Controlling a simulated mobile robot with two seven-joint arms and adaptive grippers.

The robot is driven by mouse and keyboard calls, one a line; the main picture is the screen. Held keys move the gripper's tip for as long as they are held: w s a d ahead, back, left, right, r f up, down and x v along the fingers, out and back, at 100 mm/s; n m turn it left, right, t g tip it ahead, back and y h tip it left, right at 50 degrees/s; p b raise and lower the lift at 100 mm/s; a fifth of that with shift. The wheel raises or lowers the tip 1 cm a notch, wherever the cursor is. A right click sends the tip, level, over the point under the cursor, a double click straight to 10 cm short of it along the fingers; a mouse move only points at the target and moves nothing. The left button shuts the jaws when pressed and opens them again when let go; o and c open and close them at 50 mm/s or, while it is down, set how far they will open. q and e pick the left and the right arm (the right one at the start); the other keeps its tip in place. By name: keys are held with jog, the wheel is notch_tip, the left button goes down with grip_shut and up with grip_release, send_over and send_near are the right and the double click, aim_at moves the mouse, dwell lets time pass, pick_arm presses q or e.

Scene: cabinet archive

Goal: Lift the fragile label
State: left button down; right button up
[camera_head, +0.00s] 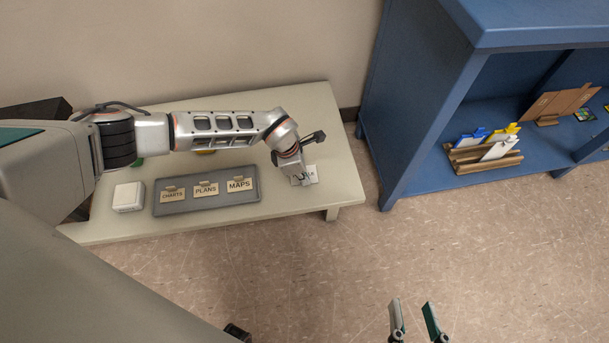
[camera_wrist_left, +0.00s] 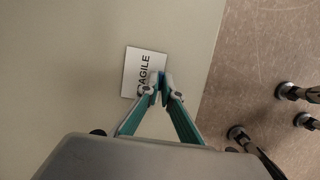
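The fragile label (camera_wrist_left: 137,66) is a white card with black lettering in the left wrist view. Its first letters are covered by a finger. In the head view the label (camera_head: 311,174) lies near the right end of the low cream table, partly hidden by my left gripper. My left gripper (camera_wrist_left: 161,80) points down at the label, its fingertips close together over the label's right edge. A small bluish patch shows at the tips. I cannot tell whether they pinch anything. My right gripper (camera_head: 414,318) shows at the bottom of the head view, its fingers apart, empty, over the floor.
A grey tray (camera_head: 178,208) on the cream table (camera_head: 270,208) holds CHARTS, PLANS and MAPS cards. A white box (camera_head: 129,196) stands left of it. A blue cabinet (camera_head: 419,99) at the right holds a wooden rack (camera_head: 467,165) with coloured cards. Open floor lies between.

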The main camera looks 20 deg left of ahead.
jog(key=shift+s+f, duration=0.1)
jog(key=shift+s, duration=0.05)
dwell(0.3)
